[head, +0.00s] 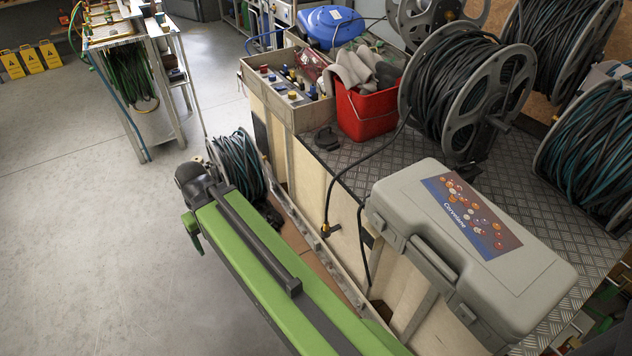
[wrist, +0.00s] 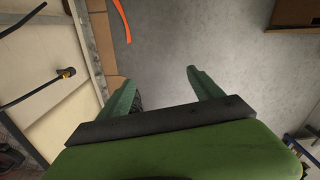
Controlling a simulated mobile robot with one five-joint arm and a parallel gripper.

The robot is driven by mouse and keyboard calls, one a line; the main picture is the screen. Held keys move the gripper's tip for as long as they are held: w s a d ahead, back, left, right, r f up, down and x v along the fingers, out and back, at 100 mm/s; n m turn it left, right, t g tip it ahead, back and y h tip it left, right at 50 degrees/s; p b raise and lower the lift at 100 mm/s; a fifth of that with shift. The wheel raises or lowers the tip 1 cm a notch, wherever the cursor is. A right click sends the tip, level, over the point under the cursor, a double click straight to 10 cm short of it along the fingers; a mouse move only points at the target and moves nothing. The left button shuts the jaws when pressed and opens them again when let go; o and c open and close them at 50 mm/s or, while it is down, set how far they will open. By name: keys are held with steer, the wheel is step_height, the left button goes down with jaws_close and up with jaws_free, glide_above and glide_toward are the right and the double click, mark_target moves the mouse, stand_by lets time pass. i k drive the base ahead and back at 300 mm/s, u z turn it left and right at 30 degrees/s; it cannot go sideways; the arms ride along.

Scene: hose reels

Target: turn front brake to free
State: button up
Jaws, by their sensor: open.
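A large grey reel (head: 515,82) wound with black hose stands on the metal deck at the right of the head view. A dark part (head: 492,128) sits near its hub; I cannot tell whether it is the front brake or how it is set. A smaller reel with teal hose (head: 237,165) sits low beside the cart, partly behind my green arm. My gripper (wrist: 165,90) is open in the wrist view, its two green fingers wide apart with nothing between them. In the head view my arm reaches up and left, away from the large reel. No brake shows in the wrist view.
A grey case (head: 405,205) and a red bucket (head: 366,112) stand on the deck (head: 345,175). A black hose hangs over the cart's side to a brass end (head: 326,229), also in the wrist view (wrist: 67,73). Open floor (head: 75,200) lies left.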

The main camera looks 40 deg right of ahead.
mark_target(465, 167)
steer(key=z, duration=1.3)
steer(key=k, duration=1.1)
steer(key=u, duration=0.3)
steer(key=i, duration=1)
steer(key=u, duration=0.05)
